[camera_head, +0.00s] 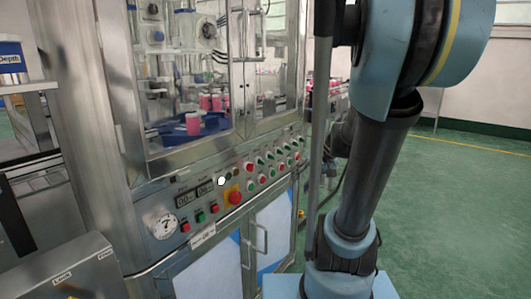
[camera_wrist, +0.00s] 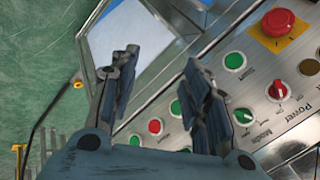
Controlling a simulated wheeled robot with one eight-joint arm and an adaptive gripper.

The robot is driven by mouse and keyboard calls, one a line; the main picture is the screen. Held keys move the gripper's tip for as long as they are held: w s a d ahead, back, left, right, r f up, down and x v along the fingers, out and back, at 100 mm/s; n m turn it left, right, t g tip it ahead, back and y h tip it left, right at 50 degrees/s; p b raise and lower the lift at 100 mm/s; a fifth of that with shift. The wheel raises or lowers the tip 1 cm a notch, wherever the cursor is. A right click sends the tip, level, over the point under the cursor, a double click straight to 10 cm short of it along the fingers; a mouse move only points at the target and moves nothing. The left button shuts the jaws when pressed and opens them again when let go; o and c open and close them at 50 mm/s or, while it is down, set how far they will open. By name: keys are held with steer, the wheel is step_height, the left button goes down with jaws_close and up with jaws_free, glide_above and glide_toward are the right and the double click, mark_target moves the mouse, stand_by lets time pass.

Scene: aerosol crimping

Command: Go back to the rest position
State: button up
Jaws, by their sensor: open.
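My gripper (camera_wrist: 162,66) shows in the wrist view with its two fingers spread apart and nothing between them. It is over the sloped control panel (camera_wrist: 205,60) of the machine; I cannot tell the exact gap, and no contact is clear. The panel also shows in the head view (camera_head: 262,172), below the machine's glass doors. My arm fills the right of the head view, bent, with a thick upper link and a dark lower link. The gripper is not clearly visible there.
A red emergency button on yellow (camera_wrist: 278,22) and several buttons lie close around the fingers. Handles (camera_head: 264,238) stick out from the cabinet doors. A metal box (camera_head: 70,272) stands at lower left. Green floor (camera_head: 460,190) is open at right. Pink-topped cans (camera_head: 194,123) sit behind glass.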

steer(key=s+d+f+h, duration=0.3)
steer(key=s, duration=0.4)
steer(key=s+d+f+h, duration=0.3)
steer(key=s, duration=0.3)
steer(key=shift+s+n+g, duration=0.3)
steer(key=shift+s+n, duration=0.05)
steer(key=shift+n, duration=0.05)
